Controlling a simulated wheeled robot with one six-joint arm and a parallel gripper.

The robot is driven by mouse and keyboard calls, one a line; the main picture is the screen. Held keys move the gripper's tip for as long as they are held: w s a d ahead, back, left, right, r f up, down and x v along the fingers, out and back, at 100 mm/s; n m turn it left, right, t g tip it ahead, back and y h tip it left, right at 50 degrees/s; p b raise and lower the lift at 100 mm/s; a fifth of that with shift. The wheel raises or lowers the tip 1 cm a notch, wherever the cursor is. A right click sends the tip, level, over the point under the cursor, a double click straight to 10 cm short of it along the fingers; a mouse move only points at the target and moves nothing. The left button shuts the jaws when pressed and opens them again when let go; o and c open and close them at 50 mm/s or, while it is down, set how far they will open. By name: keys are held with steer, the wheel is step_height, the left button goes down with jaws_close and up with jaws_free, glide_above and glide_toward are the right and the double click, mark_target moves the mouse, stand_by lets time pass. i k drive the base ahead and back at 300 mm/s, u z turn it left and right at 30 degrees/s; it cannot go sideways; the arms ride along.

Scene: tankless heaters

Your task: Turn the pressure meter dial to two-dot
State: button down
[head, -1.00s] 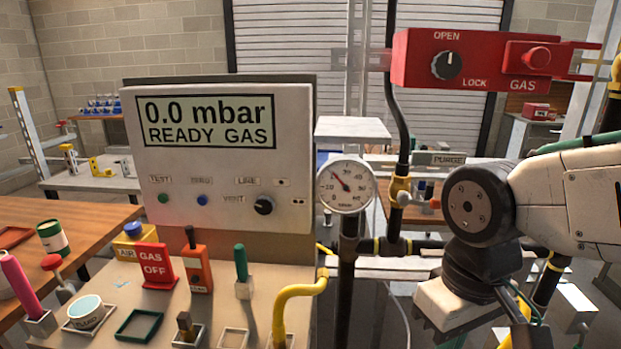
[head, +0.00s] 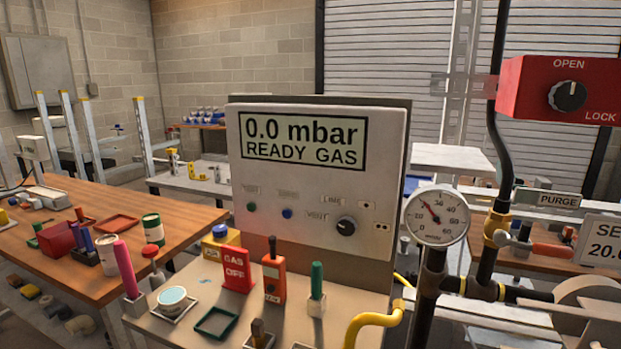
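The pressure meter (head: 310,175) is a white, upright box with a screen (head: 303,141) reading "0.0 mbar READY GAS". Its dial is a round black knob (head: 346,225) at the lower right of the front face. A one-dot label (head: 367,205) is up and right of the knob, and a two-dot label (head: 382,226) is directly to its right. A VENT label (head: 317,216) is to its left. The knob's mark is too small to read surely. My gripper is not in view.
A round gauge (head: 436,215) on dark pipes stands right of the meter. A yellow hose (head: 375,325), a green-handled tool (head: 317,285), an orange device (head: 273,275) and a red GAS OFF sign (head: 237,268) stand in front. A red box (head: 560,88) hangs upper right.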

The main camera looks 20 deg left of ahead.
mark_target(347, 226)
steer(key=z, duration=0.75)
steer(key=k, duration=0.9)
steer(key=u, duration=1.2)
steer(key=i, duration=0.5)
